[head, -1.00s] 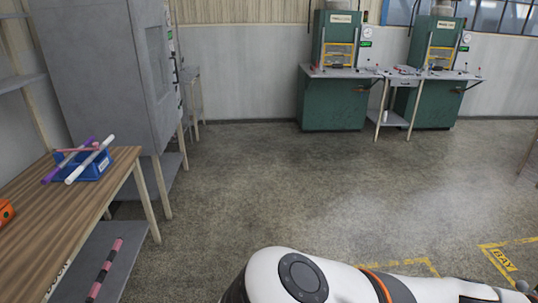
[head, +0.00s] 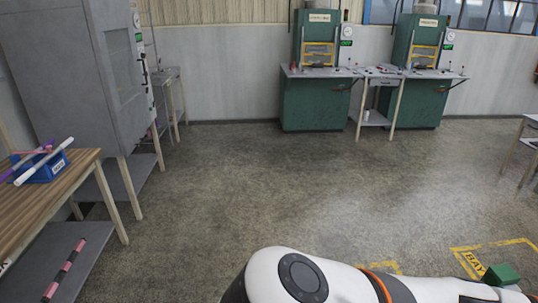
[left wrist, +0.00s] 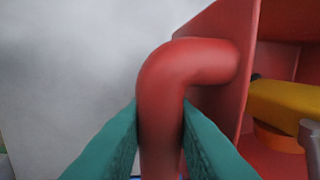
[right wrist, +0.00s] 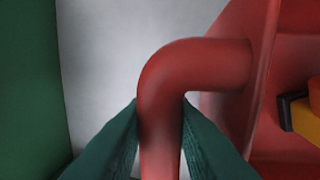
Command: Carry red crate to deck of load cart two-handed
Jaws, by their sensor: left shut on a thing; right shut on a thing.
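The red crate (left wrist: 218,105) shows in the left wrist view at the right, with a yellow and orange thing inside it. In the right wrist view, the crate (right wrist: 238,105) is also at the right, with a yellow and black thing inside. My left gripper (left wrist: 160,125) is shut on one bent red handle of the crate. My right gripper (right wrist: 160,125) is shut on another such handle. Neither gripper nor the crate shows in the head view, where my white arm crosses the bottom. I cannot make out the load cart for certain.
A wooden table (head: 40,205) with a blue bin (head: 40,167) stands at the left, before a grey cabinet (head: 80,70). Green machines (head: 315,104) line the back wall. A small green block (head: 502,275) is at lower right by yellow floor markings (head: 470,262). The middle floor is clear.

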